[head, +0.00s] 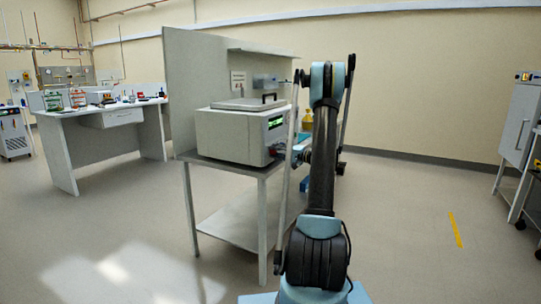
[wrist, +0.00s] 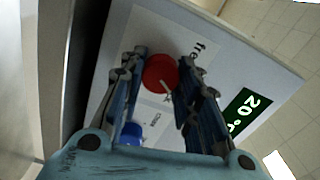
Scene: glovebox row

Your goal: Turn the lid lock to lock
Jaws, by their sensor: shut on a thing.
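The lid lock appears to be the round red knob (wrist: 158,72) on the front panel of a pale grey box-shaped machine (head: 232,134). A short white pointer mark shows at the knob's lower right edge. Printed words stand beside it; one above right seems to read "free". My gripper (wrist: 162,60) has its two fingers on either side of the red knob and is shut on it. In the head view my arm hides the gripper and the knob. The machine's lid (head: 242,104) lies flat on top, with a dark handle.
A green display (wrist: 240,108) reading 20 °C and a blue knob (wrist: 130,132) are on the same panel. The machine stands on a grey table (head: 250,169) with a tall back panel (head: 215,65). Floor is clear at right, before a white cabinet (head: 520,124).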

